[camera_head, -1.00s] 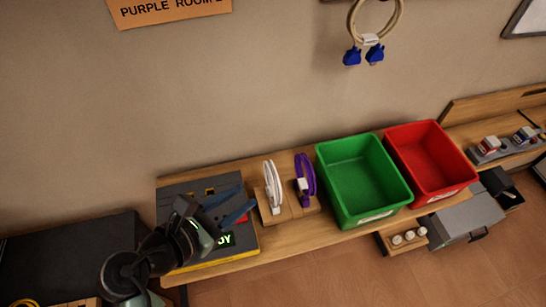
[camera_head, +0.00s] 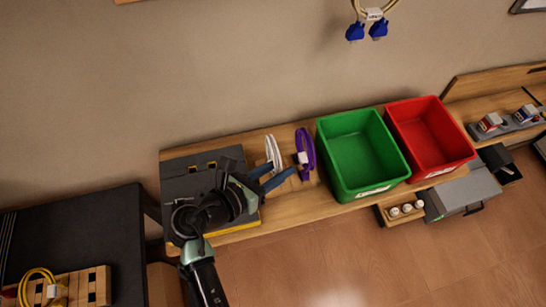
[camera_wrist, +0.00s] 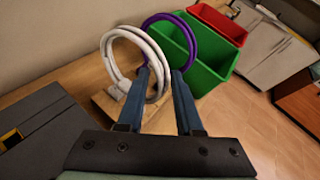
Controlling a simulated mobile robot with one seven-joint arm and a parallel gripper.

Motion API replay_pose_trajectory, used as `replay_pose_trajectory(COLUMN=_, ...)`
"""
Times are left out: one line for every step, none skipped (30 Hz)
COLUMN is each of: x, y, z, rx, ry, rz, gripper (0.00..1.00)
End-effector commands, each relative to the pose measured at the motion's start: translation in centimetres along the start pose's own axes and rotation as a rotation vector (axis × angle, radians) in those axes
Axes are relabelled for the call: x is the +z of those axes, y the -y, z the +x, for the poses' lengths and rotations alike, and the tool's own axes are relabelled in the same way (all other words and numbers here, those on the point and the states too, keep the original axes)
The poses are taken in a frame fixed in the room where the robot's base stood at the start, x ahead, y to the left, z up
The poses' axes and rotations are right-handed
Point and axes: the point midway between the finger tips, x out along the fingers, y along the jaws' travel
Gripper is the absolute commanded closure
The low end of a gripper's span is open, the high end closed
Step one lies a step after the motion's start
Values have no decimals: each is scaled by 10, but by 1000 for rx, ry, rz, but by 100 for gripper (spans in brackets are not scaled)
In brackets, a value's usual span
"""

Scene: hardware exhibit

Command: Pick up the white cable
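The white cable (camera_head: 272,149) is a coiled loop standing upright on a small wooden stand on the shelf, just left of the purple cable (camera_head: 308,145). In the wrist view the white cable (camera_wrist: 115,36) shows behind and left of my gripper (camera_wrist: 160,72). Its right side appears between the two blue fingers, and the left finger covers part of it. My gripper (camera_head: 279,176) is open, its fingers apart, low at the front of the white cable in the head view. I cannot tell whether a finger touches it.
A green bin (camera_head: 357,152) and a red bin (camera_head: 430,140) stand to the right. A dark grey device (camera_head: 179,174) lies left, under my arm. The wall (camera_head: 200,80) is close behind. A yellow cable (camera_head: 37,281) sits on a wooden rack at the lower left.

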Motion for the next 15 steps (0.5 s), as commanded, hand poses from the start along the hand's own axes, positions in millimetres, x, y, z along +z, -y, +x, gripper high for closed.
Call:
replay_pose_trajectory(x=2, y=2, z=8, rx=-4, ry=-1, rz=1, gripper=65)
replay_pose_trajectory(x=1, y=2, z=13, rx=-3, ry=-2, rz=1, gripper=65)
replay_pose_trajectory(x=1, y=2, z=19, rx=-3, ry=0, rz=3, gripper=65)
replay_pose_trajectory(x=1, y=2, z=23, rx=-3, ry=-1, rz=2, gripper=65)
replay_pose_trajectory(x=1, y=1, z=26, rx=-2, ry=0, rz=2, gripper=65)
replay_pose_trajectory(x=0, y=1, z=28, rx=-2, ry=0, rz=2, gripper=65)
replay_pose_trajectory(x=0, y=1, z=30, rx=-1, ry=0, rz=1, gripper=65)
replay_pose_trajectory(x=0, y=1, z=31, rx=-1, ry=0, rz=1, gripper=65)
replay_pose_trajectory(x=0, y=1, z=32, rx=0, ry=0, rz=2, gripper=65)
replay_pose_trajectory(x=0, y=1, z=32, rx=0, ry=0, rz=2, gripper=65)
replay_pose_trajectory(x=0, y=1, z=32, rx=0, ry=0, rz=2, gripper=65)
replay_pose_trajectory(x=0, y=1, z=32, rx=0, ry=0, rz=2, gripper=65)
replay_pose_trajectory(x=0, y=1, z=32, rx=0, ry=0, rz=2, gripper=65)
replay_pose_trajectory(x=0, y=1, z=32, rx=0, ry=0, rz=2, gripper=65)
replay_pose_trajectory(x=0, y=1, z=32, rx=0, ry=0, rz=2, gripper=69)
